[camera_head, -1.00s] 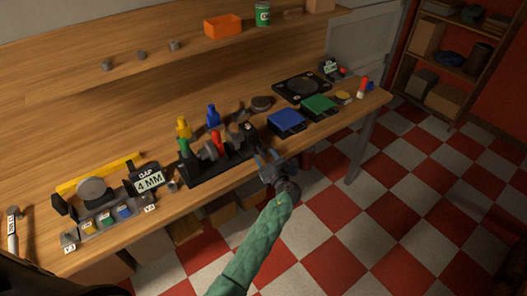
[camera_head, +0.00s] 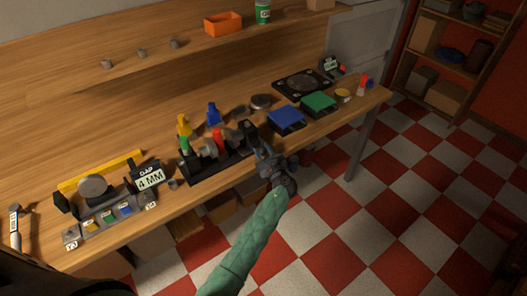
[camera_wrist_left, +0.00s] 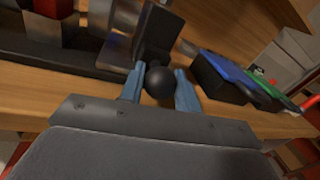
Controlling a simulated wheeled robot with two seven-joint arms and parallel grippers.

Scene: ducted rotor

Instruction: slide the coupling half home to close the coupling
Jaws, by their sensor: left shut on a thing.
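The coupling rig is a black base (camera_head: 205,172) near the front edge of the bench, with grey round coupling parts (camera_head: 208,151) on its shaft line and a red part (camera_head: 217,137) between them. I cannot tell how wide any gap between the halves is. A dark upright plate (camera_head: 249,131) stands at the rig's right end; it also shows in the left wrist view (camera_wrist_left: 157,32). My left gripper (camera_head: 262,152) is at that end. In the left wrist view its blue fingers (camera_wrist_left: 159,88) are shut on a round black knob (camera_wrist_left: 158,80). My right gripper is not in view.
Blue (camera_head: 287,119) and green (camera_head: 319,103) boxes lie to the right of the rig. Yellow (camera_head: 184,125) and blue (camera_head: 213,116) pieces stand behind the rig.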

